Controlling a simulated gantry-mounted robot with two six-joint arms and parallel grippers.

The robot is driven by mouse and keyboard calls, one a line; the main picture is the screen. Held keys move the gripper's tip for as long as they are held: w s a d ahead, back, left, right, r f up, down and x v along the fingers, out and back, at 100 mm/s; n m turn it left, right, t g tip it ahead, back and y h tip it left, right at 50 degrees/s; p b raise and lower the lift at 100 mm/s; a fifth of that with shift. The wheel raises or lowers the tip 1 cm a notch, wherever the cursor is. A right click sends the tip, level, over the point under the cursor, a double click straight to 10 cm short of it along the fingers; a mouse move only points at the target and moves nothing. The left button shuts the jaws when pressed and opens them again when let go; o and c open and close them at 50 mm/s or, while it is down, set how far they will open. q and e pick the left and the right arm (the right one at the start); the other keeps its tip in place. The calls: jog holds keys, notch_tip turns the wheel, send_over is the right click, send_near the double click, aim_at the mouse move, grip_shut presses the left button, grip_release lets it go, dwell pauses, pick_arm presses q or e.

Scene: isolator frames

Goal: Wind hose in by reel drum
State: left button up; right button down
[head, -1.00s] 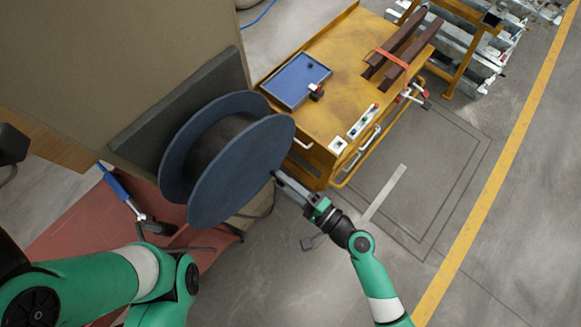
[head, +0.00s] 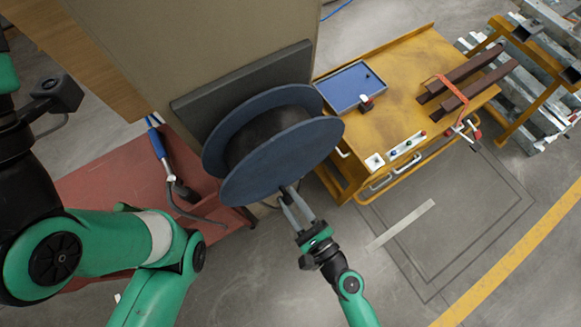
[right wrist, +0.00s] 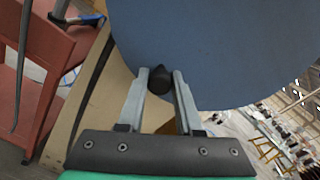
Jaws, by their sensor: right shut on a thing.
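The blue reel drum (head: 290,158) is mounted against a dark grey board, with dark hose (head: 262,132) between its two round flanges. My right gripper (head: 288,190) is at the lower edge of the front flange. In the right wrist view my right gripper (right wrist: 160,78) has its two fingers on either side of a black knob (right wrist: 158,84) at the flange's edge, shut on it. The flange fills the top of that view. A dark strip of hose (right wrist: 92,80) hangs at the left there. My left arm enters from the left; its gripper is not visible.
A red bench (head: 120,180) on the left carries a blue-handled tool (head: 157,145) with a black cable. A yellow cart (head: 400,80) with a blue tray (head: 350,86) and brown bars stands right of the reel. The grey floor at lower right is clear.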

jog(key=shift+s+a, duration=0.1)
jog(key=shift+a, duration=0.05)
dwell(0.3)
jog(key=c, duration=0.6)
grip_release()
jog(key=b+v, duration=0.1)
jog(key=v, duration=1)
jog(key=shift+s+d+b, duration=0.2)
jog(key=shift+s+b, duration=0.05)
jog(key=shift+b, duration=0.15)
jog(key=shift+r, duration=0.1)
